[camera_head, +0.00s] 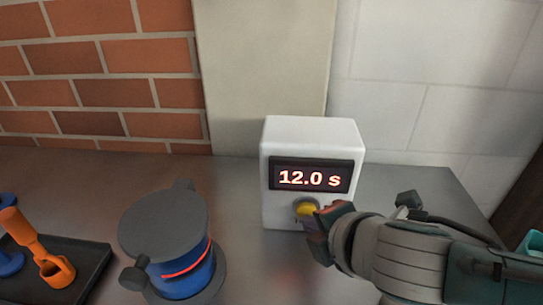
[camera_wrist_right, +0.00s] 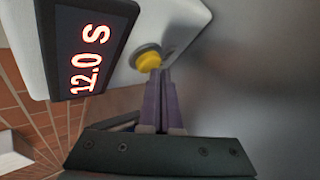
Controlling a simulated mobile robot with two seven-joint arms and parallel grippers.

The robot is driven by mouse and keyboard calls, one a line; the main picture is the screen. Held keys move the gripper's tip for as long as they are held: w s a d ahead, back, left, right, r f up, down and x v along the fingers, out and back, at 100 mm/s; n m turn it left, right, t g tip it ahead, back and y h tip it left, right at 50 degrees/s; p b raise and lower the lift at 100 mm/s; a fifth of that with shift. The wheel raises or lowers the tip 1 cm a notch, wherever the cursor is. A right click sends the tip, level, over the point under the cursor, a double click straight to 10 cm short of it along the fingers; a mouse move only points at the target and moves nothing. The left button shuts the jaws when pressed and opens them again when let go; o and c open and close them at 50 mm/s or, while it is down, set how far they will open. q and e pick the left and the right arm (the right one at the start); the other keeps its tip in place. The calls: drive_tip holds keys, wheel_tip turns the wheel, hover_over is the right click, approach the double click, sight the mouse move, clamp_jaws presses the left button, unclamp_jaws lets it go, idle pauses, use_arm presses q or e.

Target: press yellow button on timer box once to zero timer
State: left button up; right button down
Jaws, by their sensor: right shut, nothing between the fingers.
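The white timer box (camera_head: 310,136) stands upright on the grey counter against the wall. Its dark display (camera_head: 311,176) reads 12.0 s in red. The yellow button (camera_head: 304,209) is low on its front face, partly hidden by my right gripper in the head view. My right gripper (camera_head: 318,218) is shut and empty, with its tips at the button. In the right wrist view, the purple fingers (camera_wrist_right: 158,75) are together and their tips are right at the yellow button (camera_wrist_right: 149,60). I cannot tell whether they touch it. My left gripper is not in view.
A dark grey lidded container (camera_head: 165,225) with a blue body and red stripe stands left of the timer box. A black tray (camera_head: 90,270) with orange and blue pieces lies at the far left. Brick and white walls stand behind. Bare counter (camera_head: 245,260) lies between container and right arm.

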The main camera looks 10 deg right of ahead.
drive_tip(key=shift+w+d, duration=0.1)
drive_tip(key=shift+w, duration=0.3)
idle(0.3)
drive_tip(key=shift+s, duration=0.1)
drive_tip(key=shift+s+a+p, duration=0.2)
drive_tip(key=shift+s+p, duration=0.25)
drive_tip(key=shift+s, duration=0.3)
drive_tip(key=shift+s+a+r+p, duration=0.1)
drive_tip(key=shift+s+a+p, duration=0.2)
drive_tip(key=shift+s, duration=0.35)
drive_tip(key=shift+s+a+p, duration=0.15)
drive_tip(key=shift+s+p, duration=0.15)
drive_tip(key=shift+s, duration=0.35)
drive_tip(key=shift+s+a, duration=0.25)
drive_tip(key=shift+s, duration=0.85)
